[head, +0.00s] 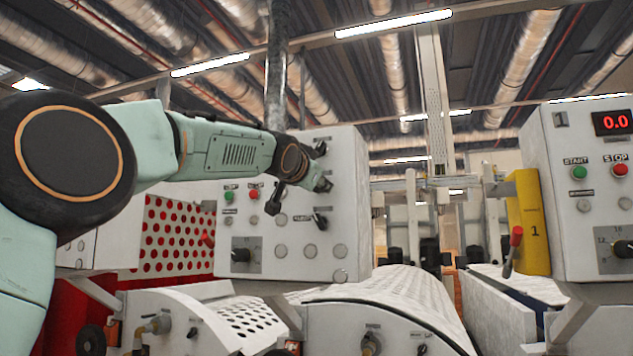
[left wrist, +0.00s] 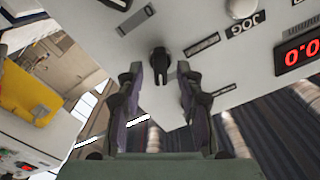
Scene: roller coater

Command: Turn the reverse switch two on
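The middle control panel (head: 340,165) is a white box in front of me. In the left wrist view, a black switch knob (left wrist: 160,62) stands on the white panel face, with small labels beside it that I cannot read. My left gripper (left wrist: 159,80) is open, with one finger on each side of the knob in the picture; I cannot tell if they touch it. In the head view my left gripper (head: 303,188) is at the panel's upper face and hides part of it. Another black switch (head: 320,219) sits below it. My right gripper is not in view.
The panel also has a green button (head: 229,196), a red button (head: 253,194) and a dial (head: 245,255). A second panel (head: 590,200) with a red display (head: 612,122) stands at right.

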